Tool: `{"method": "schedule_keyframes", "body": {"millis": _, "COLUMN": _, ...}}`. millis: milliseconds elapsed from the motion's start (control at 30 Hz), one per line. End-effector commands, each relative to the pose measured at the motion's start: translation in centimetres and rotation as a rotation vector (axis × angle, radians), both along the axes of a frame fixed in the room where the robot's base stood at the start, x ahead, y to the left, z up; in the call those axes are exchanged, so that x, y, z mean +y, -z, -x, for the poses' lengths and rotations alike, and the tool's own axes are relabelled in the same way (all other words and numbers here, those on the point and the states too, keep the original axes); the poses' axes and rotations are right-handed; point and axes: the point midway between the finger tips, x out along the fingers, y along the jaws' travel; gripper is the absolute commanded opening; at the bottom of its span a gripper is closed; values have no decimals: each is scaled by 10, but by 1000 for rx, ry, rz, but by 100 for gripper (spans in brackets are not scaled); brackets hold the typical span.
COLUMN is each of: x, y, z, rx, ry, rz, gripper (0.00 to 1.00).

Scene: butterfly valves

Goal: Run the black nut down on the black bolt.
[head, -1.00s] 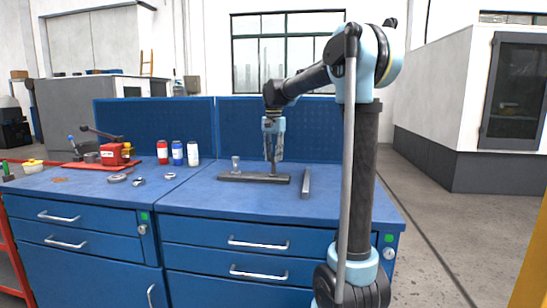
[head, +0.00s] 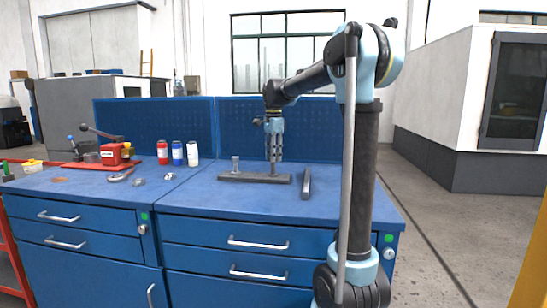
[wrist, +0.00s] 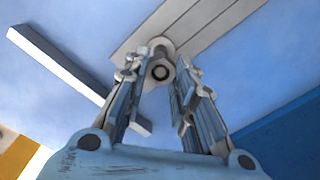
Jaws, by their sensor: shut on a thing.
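My gripper (head: 274,160) points straight down over the right part of a long dark grey base bar (head: 232,177) on the blue bench. In the wrist view its two fingers (wrist: 160,75) close around the black nut (wrist: 160,71), which sits on the upright black bolt. The bolt's round end (wrist: 160,72) shows in the middle of the nut. The fingers hide most of the nut and bolt in the head view, so how far down the nut sits cannot be told.
A shorter grey upright post (head: 236,164) stands on the bar's left part. A loose dark bar (head: 306,183) lies to the right on the bench. Red, blue and white bottles (head: 177,152) and a red vise (head: 112,154) stand further left. The front of the bench is clear.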

Motion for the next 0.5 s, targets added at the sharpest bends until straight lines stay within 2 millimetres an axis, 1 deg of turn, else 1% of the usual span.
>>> {"method": "schedule_keyframes", "body": {"millis": 500, "x": 1, "y": 0, "z": 2, "rx": 0, "ry": 513, "rz": 0, "gripper": 0}}
